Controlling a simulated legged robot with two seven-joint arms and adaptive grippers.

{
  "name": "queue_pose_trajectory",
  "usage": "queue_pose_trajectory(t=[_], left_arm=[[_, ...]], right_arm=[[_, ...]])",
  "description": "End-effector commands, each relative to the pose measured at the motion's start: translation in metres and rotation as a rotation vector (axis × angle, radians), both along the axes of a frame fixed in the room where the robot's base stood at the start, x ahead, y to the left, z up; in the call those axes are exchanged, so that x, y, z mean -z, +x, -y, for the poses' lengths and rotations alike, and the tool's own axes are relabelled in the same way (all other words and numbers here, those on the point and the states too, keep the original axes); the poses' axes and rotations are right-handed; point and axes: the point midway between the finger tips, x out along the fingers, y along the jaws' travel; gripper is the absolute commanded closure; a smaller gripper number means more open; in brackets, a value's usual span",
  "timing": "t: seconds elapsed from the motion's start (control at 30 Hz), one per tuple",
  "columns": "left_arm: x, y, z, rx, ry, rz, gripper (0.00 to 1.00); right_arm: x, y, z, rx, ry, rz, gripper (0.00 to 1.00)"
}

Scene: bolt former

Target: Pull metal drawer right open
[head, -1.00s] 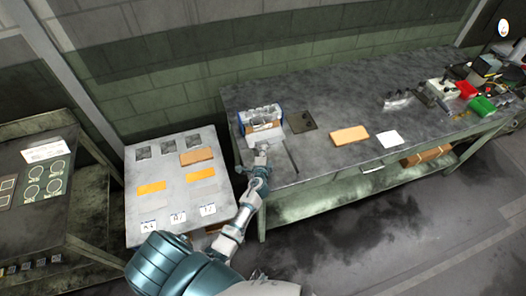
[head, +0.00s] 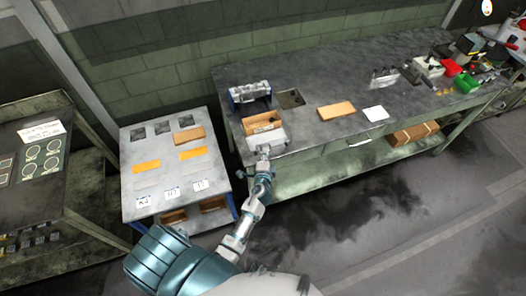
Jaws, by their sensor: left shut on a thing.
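A small blue-framed metal unit (head: 249,92) stands at the left end of the long workbench. A drawer (head: 260,121) with a wooden-coloured inside sticks out from its front, open toward me. Its pale metal front (head: 270,139) is near the bench's front edge. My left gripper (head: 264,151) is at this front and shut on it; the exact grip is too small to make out. My right gripper is not in view.
On the workbench (head: 320,85), a dark plate (head: 291,98), an orange-brown block (head: 336,111) and a white sheet (head: 376,113) lie to the right. A lower grey table (head: 148,183) with labelled cards stands at left. The floor at front right is clear.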

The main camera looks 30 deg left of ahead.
Motion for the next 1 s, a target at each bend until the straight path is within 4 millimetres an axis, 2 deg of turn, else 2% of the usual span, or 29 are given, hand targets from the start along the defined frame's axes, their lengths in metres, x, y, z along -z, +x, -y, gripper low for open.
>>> queue_pose_trajectory(t=[0.03,0.17,0.4,0.43,0.5,0.67,0.83,1.0], left_arm=[[0.007,-0.006,0.000,-0.013,-0.002,-0.016,1.00],[0.008,-0.008,0.002,-0.016,0.003,-0.020,1.00],[0.010,-0.009,0.003,-0.012,-0.001,-0.022,1.00],[0.010,-0.009,0.003,-0.011,-0.003,-0.022,0.84],[0.010,-0.009,0.004,-0.010,-0.002,-0.021,0.81],[0.009,-0.007,0.003,-0.010,-0.001,-0.020,0.81],[0.007,-0.007,0.002,-0.011,0.000,-0.017,0.81],[0.005,-0.013,0.005,-0.012,0.000,-0.015,0.81]], right_arm=[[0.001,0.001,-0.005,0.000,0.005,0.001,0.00],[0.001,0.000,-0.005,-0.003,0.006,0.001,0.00],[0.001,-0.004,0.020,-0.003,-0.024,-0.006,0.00],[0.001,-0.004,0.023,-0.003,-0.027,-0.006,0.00],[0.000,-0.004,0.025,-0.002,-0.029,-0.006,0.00],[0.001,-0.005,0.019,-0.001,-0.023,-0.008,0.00],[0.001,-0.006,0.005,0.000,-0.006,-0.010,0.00],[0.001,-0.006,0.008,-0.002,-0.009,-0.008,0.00]])
